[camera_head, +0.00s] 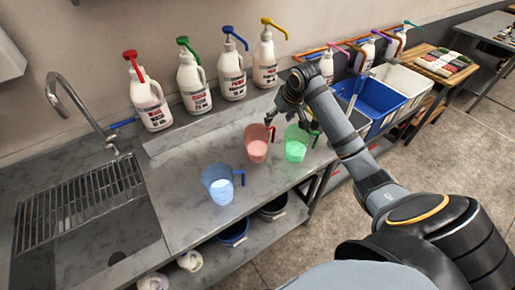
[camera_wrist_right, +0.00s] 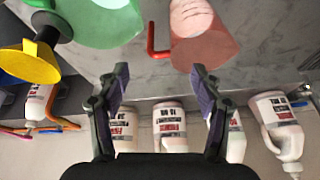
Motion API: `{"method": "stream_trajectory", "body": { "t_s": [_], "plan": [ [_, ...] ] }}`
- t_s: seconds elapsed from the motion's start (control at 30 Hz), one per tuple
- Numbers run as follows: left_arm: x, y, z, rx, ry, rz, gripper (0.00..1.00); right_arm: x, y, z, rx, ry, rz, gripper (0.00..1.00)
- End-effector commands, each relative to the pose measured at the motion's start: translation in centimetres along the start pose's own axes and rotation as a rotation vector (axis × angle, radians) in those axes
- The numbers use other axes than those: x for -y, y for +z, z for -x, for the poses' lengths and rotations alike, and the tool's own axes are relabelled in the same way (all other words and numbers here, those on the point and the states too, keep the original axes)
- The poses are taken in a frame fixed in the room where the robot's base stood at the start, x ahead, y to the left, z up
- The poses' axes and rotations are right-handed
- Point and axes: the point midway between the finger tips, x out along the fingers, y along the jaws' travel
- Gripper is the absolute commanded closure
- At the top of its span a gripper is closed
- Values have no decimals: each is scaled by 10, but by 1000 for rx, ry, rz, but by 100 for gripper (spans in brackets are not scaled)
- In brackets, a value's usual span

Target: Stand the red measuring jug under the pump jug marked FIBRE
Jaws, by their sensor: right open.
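The red measuring jug (camera_head: 257,146) stands upright on the steel counter, its red handle (camera_wrist_right: 152,42) towards my right gripper. My right gripper (camera_wrist_right: 158,76) is open and empty. In the wrist view the red jug (camera_wrist_right: 203,38) lies beyond the fingertips, apart from them. In the head view the gripper (camera_head: 291,119) is above and behind the red and green jugs. Several white pump jugs stand on the back ledge, with red (camera_head: 151,104), green (camera_head: 195,90), blue (camera_head: 232,82) and yellow (camera_head: 265,68) pumps. I cannot surely read which is marked FIBRE. My left gripper is out of view.
A green measuring jug (camera_head: 296,145) stands close right of the red one; a blue measuring jug (camera_head: 217,186) stands front left. The sink and drain rack (camera_head: 80,205) are at left. A blue bin (camera_head: 371,98) is at right. Counter behind the blue jug is clear.

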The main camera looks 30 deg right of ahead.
Motion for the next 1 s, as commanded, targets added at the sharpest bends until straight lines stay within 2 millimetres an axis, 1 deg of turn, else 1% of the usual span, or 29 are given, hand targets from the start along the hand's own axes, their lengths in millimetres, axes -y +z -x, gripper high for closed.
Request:
{"method": "stream_trajectory", "body": {
  "t_s": [0.03,0.1,0.17,0.2,0.3,0.4,0.47,0.6,0.7,0.8,1.0],
  "plan": [
    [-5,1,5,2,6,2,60,2,0,-8,4,-4,-3,34],
    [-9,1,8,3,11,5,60,2,0,-21,5,-4,-4,34],
    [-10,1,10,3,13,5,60,1,0,-30,4,-4,-3,34],
    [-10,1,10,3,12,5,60,1,0,-36,4,-3,-4,34],
    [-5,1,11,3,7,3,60,1,0,-43,2,-1,-2,34],
    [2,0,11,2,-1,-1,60,0,0,-45,2,0,-2,34],
    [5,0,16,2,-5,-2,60,0,-2,-48,4,-1,-4,34],
    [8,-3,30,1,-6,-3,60,-1,-8,-70,5,-3,-6,34],
    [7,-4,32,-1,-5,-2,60,-2,-7,-87,5,-2,-5,34],
    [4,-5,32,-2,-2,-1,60,-2,-6,-95,3,0,-3,34],
    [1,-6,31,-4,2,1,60,-2,-6,-96,2,1,-2,34]
  ]
}}
